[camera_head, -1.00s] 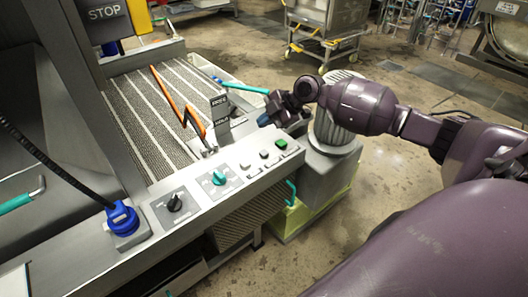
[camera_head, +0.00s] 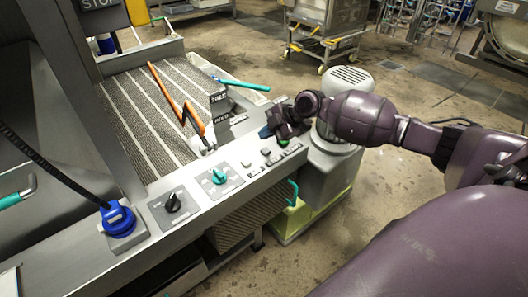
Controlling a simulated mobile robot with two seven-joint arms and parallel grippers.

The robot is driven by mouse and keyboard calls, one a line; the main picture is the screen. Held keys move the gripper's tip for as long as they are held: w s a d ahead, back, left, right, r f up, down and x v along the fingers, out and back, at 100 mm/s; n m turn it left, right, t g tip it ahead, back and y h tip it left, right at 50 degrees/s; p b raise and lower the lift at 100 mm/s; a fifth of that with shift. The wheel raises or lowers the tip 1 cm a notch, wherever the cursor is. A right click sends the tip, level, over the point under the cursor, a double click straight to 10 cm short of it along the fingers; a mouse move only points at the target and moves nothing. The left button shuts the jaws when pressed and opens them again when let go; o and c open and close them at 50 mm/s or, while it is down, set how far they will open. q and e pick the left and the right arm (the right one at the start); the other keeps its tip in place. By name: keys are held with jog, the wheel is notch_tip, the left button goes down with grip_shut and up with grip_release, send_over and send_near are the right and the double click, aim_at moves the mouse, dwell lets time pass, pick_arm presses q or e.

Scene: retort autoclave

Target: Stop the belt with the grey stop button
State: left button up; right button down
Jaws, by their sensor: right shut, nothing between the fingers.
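The control panel (camera_head: 228,190) at the front of the machine has a row of three small buttons: a pale grey one (camera_head: 246,163), a dark one (camera_head: 265,151) and a green one (camera_head: 282,142). Their labels are too small to read, so I cannot tell which one is the stop button. The striped grey belt (camera_head: 150,105) lies behind the panel. My right gripper (camera_head: 266,131) is shut and empty, by the far right end of the panel, just beyond the buttons. It appears apart from them. My left gripper is not in view.
Two rotary knobs, black (camera_head: 173,203) and teal (camera_head: 219,176), and a blue plug (camera_head: 118,218) are left of the buttons. An orange bar (camera_head: 180,105) and a dark sign plate (camera_head: 219,105) rise behind the panel. A ribbed grey unit (camera_head: 345,90) stands at right.

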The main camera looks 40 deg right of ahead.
aim_at(266, 151)
jog(key=shift+f+b, duration=0.65)
jog(key=shift+f, duration=0.9)
jog(key=shift+r, duration=0.1)
dwell(0.7)
jog(key=shift+f+b, duration=0.3)
jog(key=shift+f, duration=0.2)
dwell(0.4)
